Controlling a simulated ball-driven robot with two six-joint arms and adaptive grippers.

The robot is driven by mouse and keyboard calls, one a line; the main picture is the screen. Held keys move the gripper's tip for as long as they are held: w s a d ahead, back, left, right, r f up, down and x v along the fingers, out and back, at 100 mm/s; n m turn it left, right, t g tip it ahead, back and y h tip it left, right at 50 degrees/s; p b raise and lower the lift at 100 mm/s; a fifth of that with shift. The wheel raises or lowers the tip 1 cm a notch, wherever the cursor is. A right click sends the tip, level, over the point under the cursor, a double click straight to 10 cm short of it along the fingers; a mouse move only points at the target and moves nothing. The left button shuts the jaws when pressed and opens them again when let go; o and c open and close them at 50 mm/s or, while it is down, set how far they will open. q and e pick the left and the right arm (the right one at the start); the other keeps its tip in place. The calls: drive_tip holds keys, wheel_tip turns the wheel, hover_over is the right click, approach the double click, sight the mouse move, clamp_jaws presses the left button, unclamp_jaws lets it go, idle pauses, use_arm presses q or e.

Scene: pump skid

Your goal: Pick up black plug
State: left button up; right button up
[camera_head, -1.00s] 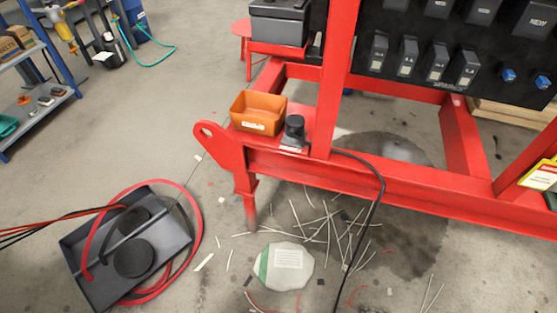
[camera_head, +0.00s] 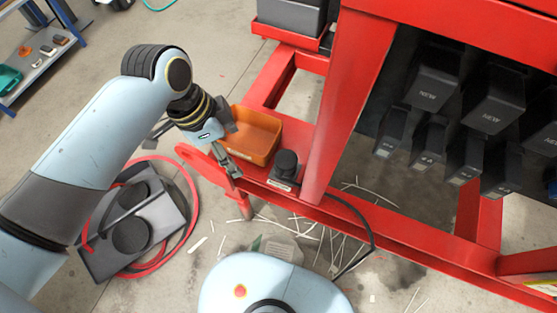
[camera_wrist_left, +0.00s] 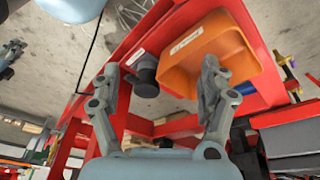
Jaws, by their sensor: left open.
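The black plug (camera_head: 285,163) stands on the red skid beam, just right of the orange bin. My left gripper (camera_head: 231,166) points down over the beam's left end, left of the plug and in front of the bin. In the left wrist view my left gripper (camera_wrist_left: 159,70) has its fingers wide apart with nothing held. My right gripper is not seen.
The orange bin (camera_head: 252,138) stands close beside the plug, and its near wall lies behind the gripper. A red upright post (camera_head: 350,90) rises right of the plug.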

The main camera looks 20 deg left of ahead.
use_arm(q)
drive_tip(key=w+d+r+m+h, duration=0.2)
drive_tip(key=w+d+r+m, duration=0.2)
drive_tip(key=d+r+m, duration=0.1)
drive_tip(key=m, duration=0.1)
hover_over(284, 160)
drive_tip(key=a, duration=0.3)
wheel_tip(284, 160, down, 5)
drive_tip(key=shift+g, duration=0.3)
drive_tip(key=x, duration=0.2)
drive_tip(key=b+x, duration=0.1)
drive_tip(key=x, duration=0.2)
drive_tip(key=shift+s+d+f, duration=0.15)
drive_tip(key=shift+d, duration=0.2)
drive_tip(key=c, duration=1.1)
drive_tip(key=shift+c, duration=0.2)
